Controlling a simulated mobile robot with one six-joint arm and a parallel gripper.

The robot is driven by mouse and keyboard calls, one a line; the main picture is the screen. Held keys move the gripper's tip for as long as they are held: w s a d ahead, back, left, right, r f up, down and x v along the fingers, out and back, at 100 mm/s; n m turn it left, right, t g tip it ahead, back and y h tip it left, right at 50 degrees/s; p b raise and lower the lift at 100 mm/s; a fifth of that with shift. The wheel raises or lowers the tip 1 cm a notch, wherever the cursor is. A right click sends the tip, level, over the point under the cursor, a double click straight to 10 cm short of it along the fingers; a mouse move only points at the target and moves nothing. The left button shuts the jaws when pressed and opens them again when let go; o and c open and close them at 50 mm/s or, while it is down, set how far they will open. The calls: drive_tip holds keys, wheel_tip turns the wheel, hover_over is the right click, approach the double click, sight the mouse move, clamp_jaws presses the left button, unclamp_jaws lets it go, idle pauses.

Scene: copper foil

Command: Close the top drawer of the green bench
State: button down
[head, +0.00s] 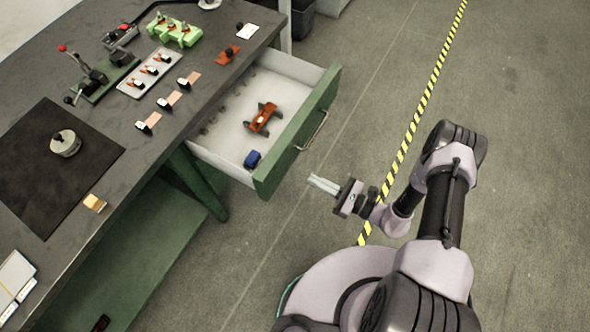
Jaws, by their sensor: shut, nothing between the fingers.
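The green bench (190,100) with a dark grey top stands at the left in the head view. Its top drawer (220,157) is pulled out to the right, with a white inside and a green front panel (300,130). A metal bar handle (312,131) is on the outer face of that front. Inside lie an orange-brown part (263,119) and a small blue block (252,159). My gripper (324,184) is shut and empty. In the picture it is just below and right of the drawer front's near end, pointing left, apparently apart from it.
On the bench top are a black mat (52,165) with a round metal piece (65,143), a green fixture (173,30), a lever tool (95,75) and several small parts. A yellow-black floor stripe (425,100) runs beyond the drawer. The floor at the right is clear.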

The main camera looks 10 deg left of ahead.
sight(285, 165)
drive_tip(key=b+x, duration=0.2)
drive_tip(key=x, duration=0.6)
